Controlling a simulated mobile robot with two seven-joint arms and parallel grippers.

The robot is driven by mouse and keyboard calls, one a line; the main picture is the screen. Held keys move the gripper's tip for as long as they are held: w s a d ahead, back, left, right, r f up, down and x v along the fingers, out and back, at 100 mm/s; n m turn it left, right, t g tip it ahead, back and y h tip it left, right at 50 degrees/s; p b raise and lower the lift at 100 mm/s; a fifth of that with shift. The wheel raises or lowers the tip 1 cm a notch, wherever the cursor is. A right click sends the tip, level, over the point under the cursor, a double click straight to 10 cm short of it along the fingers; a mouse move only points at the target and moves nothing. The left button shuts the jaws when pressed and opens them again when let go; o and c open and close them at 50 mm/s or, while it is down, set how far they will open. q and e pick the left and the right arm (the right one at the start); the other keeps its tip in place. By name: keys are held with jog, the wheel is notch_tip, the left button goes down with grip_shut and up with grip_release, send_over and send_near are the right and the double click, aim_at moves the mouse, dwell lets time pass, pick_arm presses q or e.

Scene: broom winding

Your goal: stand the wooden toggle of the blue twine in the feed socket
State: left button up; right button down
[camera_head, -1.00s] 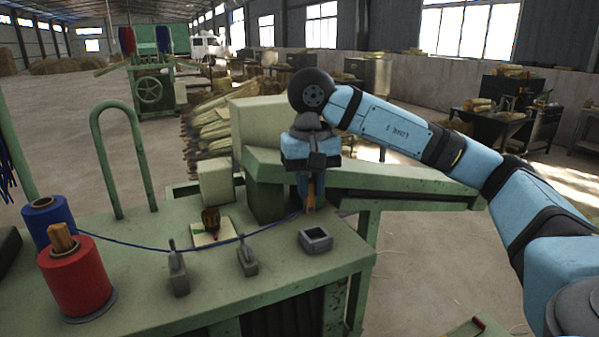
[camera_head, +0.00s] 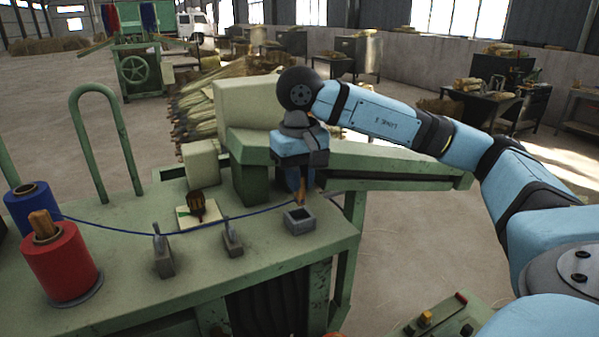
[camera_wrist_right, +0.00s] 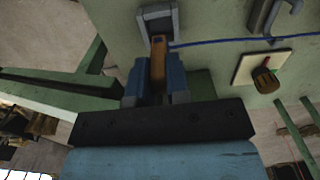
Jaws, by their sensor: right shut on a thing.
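My right gripper (camera_head: 298,188) is shut on the wooden toggle (camera_head: 301,198), a small orange-brown peg. The toggle also shows between the fingers in the right wrist view (camera_wrist_right: 158,58). Its free end is at the near edge of the feed socket (camera_wrist_right: 157,20) there. In the head view the toggle's lower end is at the back rim of the square grey feed socket (camera_head: 299,221); I cannot tell whether it touches. The blue twine (camera_head: 213,223) runs from the toggle across the bench to the blue spool (camera_head: 28,208). My left gripper is not in view.
Two grey upright guides (camera_head: 163,257) and (camera_head: 232,240) stand by the twine. A red spool (camera_head: 62,265) with a wooden peg on top stands at the left. A dark brown object (camera_head: 197,204) sits on a pale plate. Green machine housing (camera_head: 255,150) rises behind.

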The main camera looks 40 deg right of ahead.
aim_at(299, 197)
jog(key=shift+f+b, duration=0.35)
jog(key=shift+f, duration=0.5)
jog(key=shift+f+b, duration=0.45)
jog(key=shift+b, duration=0.05)
jog(key=shift+f+b, duration=0.95)
jog(key=shift+b, duration=0.1)
jog(key=c, duration=1)
grip_release()
jog(key=shift+r, duration=0.15)
notch_tip(299, 197, up, 6)
jog(key=shift+f, duration=0.1)
notch_tip(299, 197, up, 8)
jog(key=p, duration=0.2)
jog(key=shift+f+p, duration=0.1)
jog(key=shift+p, duration=0.3)
